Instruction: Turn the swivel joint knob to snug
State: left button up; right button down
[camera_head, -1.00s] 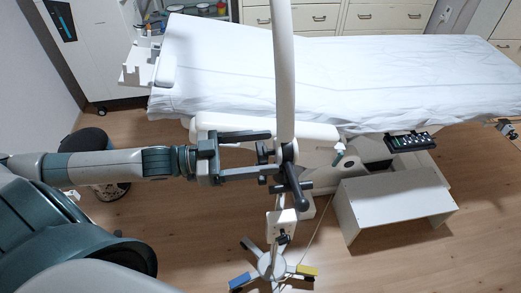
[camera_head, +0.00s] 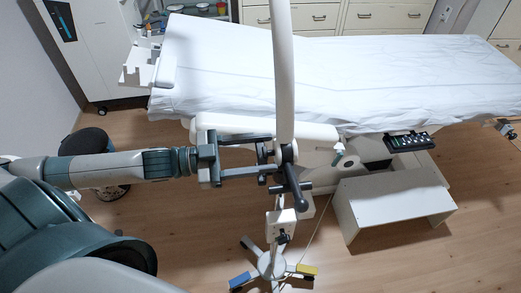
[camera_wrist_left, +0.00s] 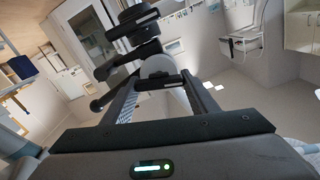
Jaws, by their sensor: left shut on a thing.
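The swivel joint (camera_head: 286,153) is a pale round hub on an upright stand, where a long white arm meets it. Its black knob (camera_head: 265,157) sits on the hub's left side. My left gripper (camera_head: 268,157) reaches in from the left, one finger above the knob and one below, shut on it. In the left wrist view, my left gripper's (camera_wrist_left: 157,88) two fingers flank the black knob (camera_wrist_left: 160,78), with the pale hub (camera_wrist_left: 155,65) behind it. A black lever handle (camera_head: 297,192) hangs below the hub. My right gripper is not in view.
The stand's wheeled base (camera_head: 271,265) has blue and yellow feet on the wooden floor. A couch with a white sheet (camera_head: 340,75) lies behind. A white step (camera_head: 395,205) stands at right, and a dark stool (camera_head: 88,145) at left. The front right floor is clear.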

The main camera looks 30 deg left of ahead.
pick_arm(q)
jog(key=m, duration=0.6)
jog(key=shift+s+d, duration=0.1)
dwell(0.3)
jog(key=o, duration=1)
jog(key=shift+o, duration=0.2)
jog(key=shift+f, duration=0.1)
jog(key=v, duration=1.7)
jog(key=shift+s+a, duration=0.15)
jog(key=shift+a, duration=0.05)
